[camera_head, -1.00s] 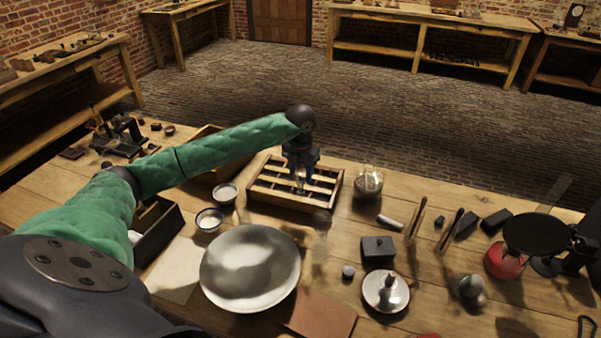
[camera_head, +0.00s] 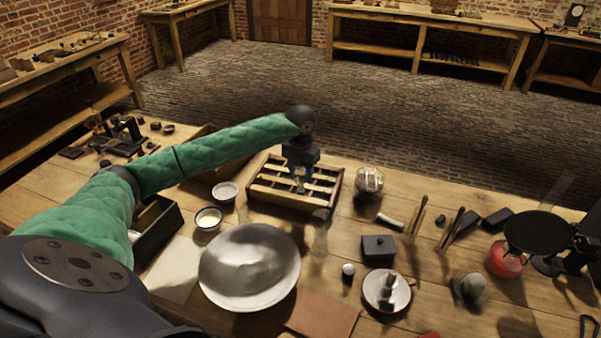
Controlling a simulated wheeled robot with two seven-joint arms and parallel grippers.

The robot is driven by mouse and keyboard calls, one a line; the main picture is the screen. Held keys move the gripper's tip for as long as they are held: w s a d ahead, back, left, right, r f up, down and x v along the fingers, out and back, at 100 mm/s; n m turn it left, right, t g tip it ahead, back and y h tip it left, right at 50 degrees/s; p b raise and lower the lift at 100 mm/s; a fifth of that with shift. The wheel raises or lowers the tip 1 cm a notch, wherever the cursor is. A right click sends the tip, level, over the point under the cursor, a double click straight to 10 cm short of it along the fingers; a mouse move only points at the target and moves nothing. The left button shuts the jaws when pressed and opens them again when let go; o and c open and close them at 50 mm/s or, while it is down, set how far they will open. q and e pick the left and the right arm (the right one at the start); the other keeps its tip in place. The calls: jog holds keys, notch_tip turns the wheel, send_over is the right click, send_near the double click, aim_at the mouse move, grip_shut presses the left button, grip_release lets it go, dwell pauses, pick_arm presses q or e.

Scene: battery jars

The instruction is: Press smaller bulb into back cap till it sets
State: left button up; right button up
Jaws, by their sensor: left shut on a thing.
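My left arm reaches in from the left to the slatted wooden rack (camera_head: 262,198). My left gripper (camera_head: 300,185) points straight down over the middle of the rack. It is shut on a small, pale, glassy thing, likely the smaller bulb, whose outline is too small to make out. The back cap is not clearly seen; the gripper and slats hide that spot. I cannot tell whether the held thing touches a cap. A larger round glass bulb or jar (camera_head: 369,181) stands right of the rack. My right gripper is not in view.
A large pale dish (camera_head: 250,265) lies in front of the rack, with two small bowls (camera_head: 209,219) (camera_head: 225,192) to its left. A dark lidded box (camera_head: 378,247), a saucer (camera_head: 387,291) and a black round plate on a stand (camera_head: 535,232) are to the right.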

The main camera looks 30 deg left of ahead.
pick_arm(q)
jog(key=shift+f+b, duration=0.5)
jog(key=shift+b, duration=0.3)
dwell(3.5)
dwell(0.6)
jog(key=o, duration=1.2)
jog(key=shift+c, duration=0.2)
jog(key=shift+r, duration=0.1)
